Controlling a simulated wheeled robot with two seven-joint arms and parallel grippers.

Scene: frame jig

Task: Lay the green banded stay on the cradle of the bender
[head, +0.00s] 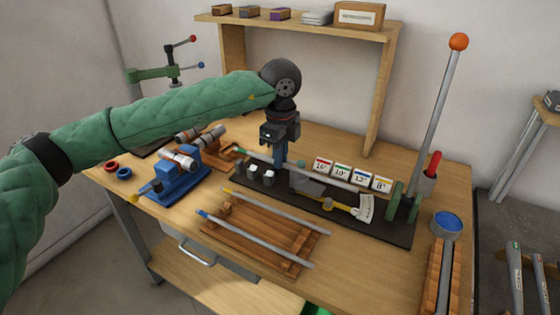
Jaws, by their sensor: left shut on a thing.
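My left gripper (280,162) reaches in from the left, points down and is shut on the green banded stay (319,176). The stay is a thin grey tube with a green band at its left end. It lies lengthwise over the bender (395,230), a black base with a dark block, a degree plate and a tall lever with an orange ball. The cradle seems to be the grey blocks (262,177) at the bender's left; I cannot tell whether the stay touches them. My right gripper is out of view.
A wooden rack (258,240) in front holds a yellow-banded and a blue-banded stay. A blue vise (180,184) stands at left. Number cards (341,172) stand behind the bender. A blue tin (446,225) and another wooden rack (431,285) are at right.

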